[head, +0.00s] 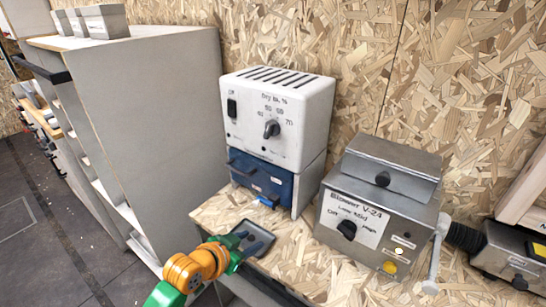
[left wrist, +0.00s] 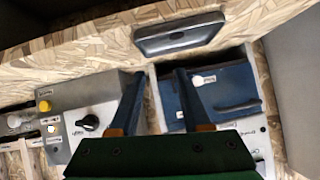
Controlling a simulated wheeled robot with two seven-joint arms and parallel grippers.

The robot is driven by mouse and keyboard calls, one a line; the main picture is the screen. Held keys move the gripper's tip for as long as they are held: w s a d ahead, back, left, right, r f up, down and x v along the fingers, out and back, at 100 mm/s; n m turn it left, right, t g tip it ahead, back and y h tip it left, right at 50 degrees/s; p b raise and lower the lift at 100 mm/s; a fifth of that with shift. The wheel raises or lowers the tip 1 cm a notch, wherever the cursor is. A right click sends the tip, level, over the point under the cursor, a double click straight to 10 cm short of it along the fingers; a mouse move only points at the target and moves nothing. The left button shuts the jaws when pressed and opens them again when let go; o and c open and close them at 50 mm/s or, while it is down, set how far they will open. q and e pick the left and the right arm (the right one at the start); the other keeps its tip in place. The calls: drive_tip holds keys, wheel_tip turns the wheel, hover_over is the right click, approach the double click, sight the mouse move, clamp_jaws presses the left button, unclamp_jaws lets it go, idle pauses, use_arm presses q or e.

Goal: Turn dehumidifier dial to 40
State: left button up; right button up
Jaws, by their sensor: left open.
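The dehumidifier (head: 290,92) is a white box with a slotted top, standing against the chipboard wall at the back of the bench. Its dark dial (head: 272,129) is on the front face under printed numbers that include 50, 60 and 70. The exact setting is too small to tell. A black switch (head: 232,108) marked Off is left of it. My left gripper (head: 257,239) is open and empty, low in front of the unit and apart from the dial. Its spread fingers also show in the left wrist view (left wrist: 157,80). My right gripper is not in view.
A blue tank (head: 262,181) sits under the dehumidifier and shows in the left wrist view (left wrist: 222,92). A dark tray (left wrist: 180,34) lies in front. A grey metal unit (head: 325,222) with a black knob stands at right. A tall grey cabinet (head: 160,120) borders the left.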

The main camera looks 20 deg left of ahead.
use_arm(q)
drive_tip(key=w+a+r+m+t+h, duration=0.15)
drive_tip(key=w+r+t, duration=0.35)
drive_tip(key=r, duration=0.9)
drive_tip(key=m+t+h, duration=0.1)
drive_tip(key=m+h, duration=0.1)
approach(268, 128)
drive_tip(key=w, duration=0.2)
drive_tip(key=shift+n, duration=0.25)
drive_tip(key=x, duration=0.2)
drive_tip(key=p+x, duration=0.1)
drive_tip(key=x, duration=0.1)
drive_tip(key=p+x, duration=0.1)
drive_tip(key=x, duration=0.1)
drive_tip(key=shift+s+d, duration=0.1)
drive_tip(key=shift+d, duration=0.2)
drive_tip(key=shift+w+d, duration=0.1)
drive_tip(key=shift+w, duration=0.25)
clamp_jaws()
